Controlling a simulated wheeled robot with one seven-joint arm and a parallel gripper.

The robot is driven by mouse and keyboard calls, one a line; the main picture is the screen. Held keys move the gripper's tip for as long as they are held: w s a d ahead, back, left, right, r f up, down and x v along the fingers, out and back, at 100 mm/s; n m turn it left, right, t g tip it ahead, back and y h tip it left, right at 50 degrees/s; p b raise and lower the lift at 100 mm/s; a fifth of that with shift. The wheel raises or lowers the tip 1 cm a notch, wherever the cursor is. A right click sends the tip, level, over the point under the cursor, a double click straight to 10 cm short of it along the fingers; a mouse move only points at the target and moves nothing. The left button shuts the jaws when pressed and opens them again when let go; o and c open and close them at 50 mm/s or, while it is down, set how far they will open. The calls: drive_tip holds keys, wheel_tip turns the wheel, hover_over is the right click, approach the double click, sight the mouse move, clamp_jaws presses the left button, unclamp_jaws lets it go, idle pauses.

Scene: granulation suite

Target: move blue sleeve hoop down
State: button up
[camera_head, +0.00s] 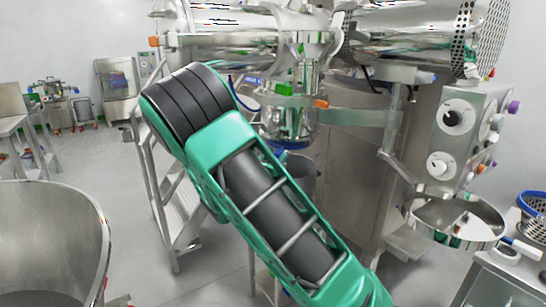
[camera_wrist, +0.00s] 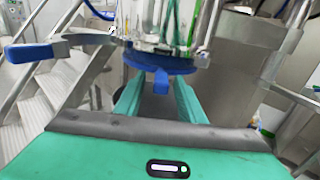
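The blue sleeve hoop (camera_wrist: 158,60) is a flat blue ring around the bottom of a clear sleeve (camera_wrist: 160,22) in the wrist view. A blue tab on it points toward me. In the head view a little of the hoop (camera_head: 292,145) shows below the clear sleeve (camera_head: 288,118), mostly hidden by my green arm. My gripper (camera_wrist: 158,88) is open in the wrist view, its two green fingers apart. The tab appears between the fingertips; I cannot tell whether they touch it.
A blue-handled lever (camera_wrist: 34,52) is left of the hoop. A grey bin (camera_head: 302,175) stands below the sleeve. Metal steps (camera_head: 185,215) are at left, a large steel vessel (camera_head: 50,235) at front left, and a control panel (camera_head: 465,130) at right.

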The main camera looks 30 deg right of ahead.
drive_tip(key=shift+x, duration=0.9)
